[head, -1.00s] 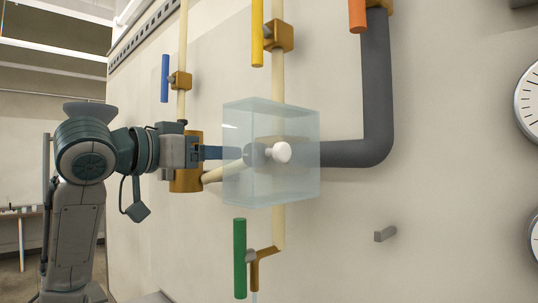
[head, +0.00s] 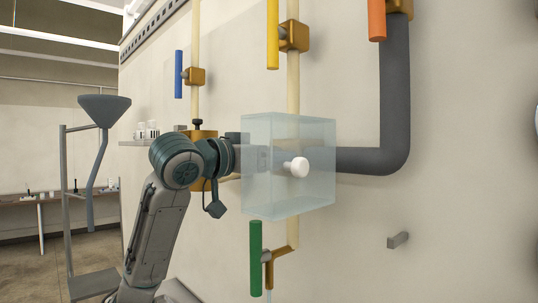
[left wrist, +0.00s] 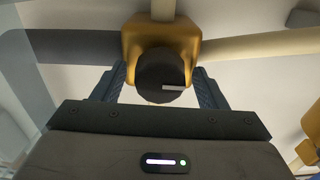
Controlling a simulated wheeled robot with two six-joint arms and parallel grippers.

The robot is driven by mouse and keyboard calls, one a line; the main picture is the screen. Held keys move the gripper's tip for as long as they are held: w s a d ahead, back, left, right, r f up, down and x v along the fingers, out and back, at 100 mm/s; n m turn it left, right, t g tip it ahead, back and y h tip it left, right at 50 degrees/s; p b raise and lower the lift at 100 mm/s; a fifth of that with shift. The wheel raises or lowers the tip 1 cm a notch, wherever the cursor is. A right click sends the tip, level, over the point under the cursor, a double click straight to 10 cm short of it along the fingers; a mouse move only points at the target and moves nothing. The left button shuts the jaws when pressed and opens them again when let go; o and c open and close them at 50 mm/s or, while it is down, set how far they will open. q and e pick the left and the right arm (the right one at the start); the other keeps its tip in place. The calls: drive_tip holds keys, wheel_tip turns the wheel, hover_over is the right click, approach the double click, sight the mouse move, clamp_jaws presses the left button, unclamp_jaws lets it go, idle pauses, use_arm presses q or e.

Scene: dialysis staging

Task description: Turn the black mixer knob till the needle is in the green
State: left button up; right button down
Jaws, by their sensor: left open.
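The black mixer knob (left wrist: 158,70) is round, with a pale bar mark pointing right in the left wrist view. It sits on a brass mixer body (left wrist: 190,36), which also shows behind my arm in the head view (head: 203,132). My left gripper (left wrist: 162,84) is open, its blue fingers on either side of the knob with gaps visible; I see no contact. My right gripper is not in view.
A clear box (head: 262,195) with a white knob (head: 297,167) stands right of my wrist. A green handle (head: 256,257) is below; blue (head: 178,75), yellow (head: 272,35) and orange (head: 377,20) handles are above. A grey peg (head: 398,240) juts from the wall.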

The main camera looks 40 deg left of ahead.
use_arm(q)
drive_tip(key=c, duration=0.9)
drive_tip(key=shift+c, duration=0.2)
drive_tip(key=shift+m, duration=0.3)
